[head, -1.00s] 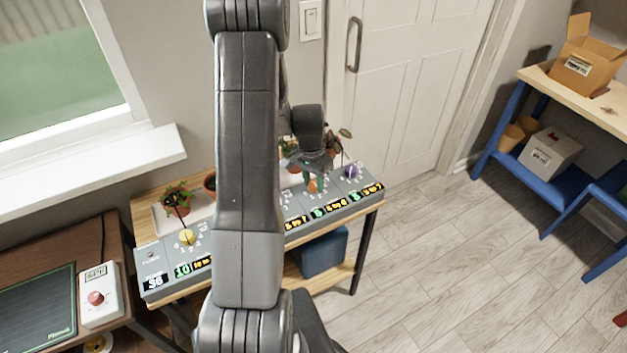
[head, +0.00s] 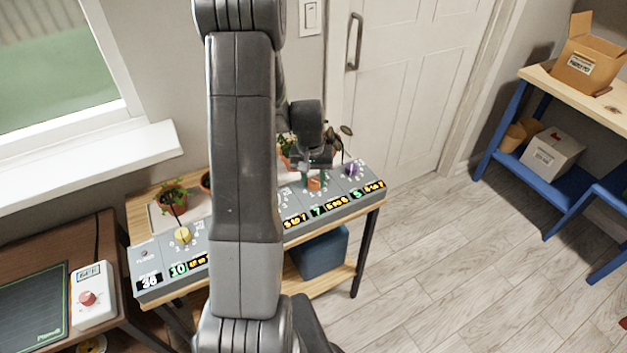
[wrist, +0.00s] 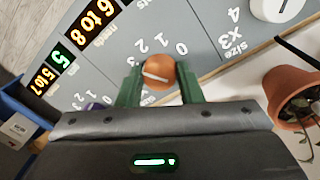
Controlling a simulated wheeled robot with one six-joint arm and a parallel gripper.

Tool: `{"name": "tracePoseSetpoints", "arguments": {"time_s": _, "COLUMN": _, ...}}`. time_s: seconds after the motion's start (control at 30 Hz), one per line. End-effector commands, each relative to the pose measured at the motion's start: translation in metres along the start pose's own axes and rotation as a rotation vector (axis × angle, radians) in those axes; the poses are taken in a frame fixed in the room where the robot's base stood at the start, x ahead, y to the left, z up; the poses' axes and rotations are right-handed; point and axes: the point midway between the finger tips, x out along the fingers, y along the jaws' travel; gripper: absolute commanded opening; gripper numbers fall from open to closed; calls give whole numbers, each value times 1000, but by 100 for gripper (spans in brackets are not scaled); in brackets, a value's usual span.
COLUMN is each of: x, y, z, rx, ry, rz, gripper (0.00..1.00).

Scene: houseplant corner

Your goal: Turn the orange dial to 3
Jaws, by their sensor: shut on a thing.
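The orange dial (wrist: 158,72) sits on the grey control panel (wrist: 205,35), with the numbers 0, 1, 2 and 3 around it. A pale pointer line shows on its top. It also shows in the head view (head: 314,184), just below my gripper (head: 308,174). In the wrist view the two green fingers of my gripper (wrist: 159,84) stand on either side of the dial and are shut on it. Part of the dial's scale is hidden by the gripper body, and I cannot tell for sure which number the pointer meets.
A purple dial (head: 352,169) is to the right of the orange one and a yellow dial (head: 183,236) at the panel's left. Potted plants stand behind; one terracotta pot (wrist: 292,92) is close to my gripper. A red-knobbed white box (head: 92,295) lies on the left desk.

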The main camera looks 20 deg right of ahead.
Motion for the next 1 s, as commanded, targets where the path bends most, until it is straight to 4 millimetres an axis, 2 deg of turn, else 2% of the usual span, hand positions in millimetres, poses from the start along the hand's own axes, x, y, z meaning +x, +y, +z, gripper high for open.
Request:
{"name": "tracePoseSetpoints", "arguments": {"time_s": 0.3, "x": 0, "y": 0, "z": 0, "rx": -101, "ry": 8, "rz": 0, "gripper": 11}}
{"name": "tracePoseSetpoints", "arguments": {"time_s": 0.77, "x": -1, "y": 0, "z": 0, "rx": -114, "ry": 9, "rz": 0, "gripper": 11}}
{"name": "tracePoseSetpoints", "arguments": {"time_s": 0.8, "x": -1, "y": 0, "z": 0, "rx": -113, "ry": 9, "rz": 0, "gripper": 39}}
{"name": "tracePoseSetpoints", "arguments": {"time_s": 0.9, "x": -1, "y": 0, "z": 0, "rx": -113, "ry": 9, "rz": 0, "gripper": 55}}
{"name": "tracePoseSetpoints", "arguments": {"time_s": 1.0, "x": 0, "y": 0, "z": 0, "rx": -113, "ry": 8, "rz": 0, "gripper": 55}}
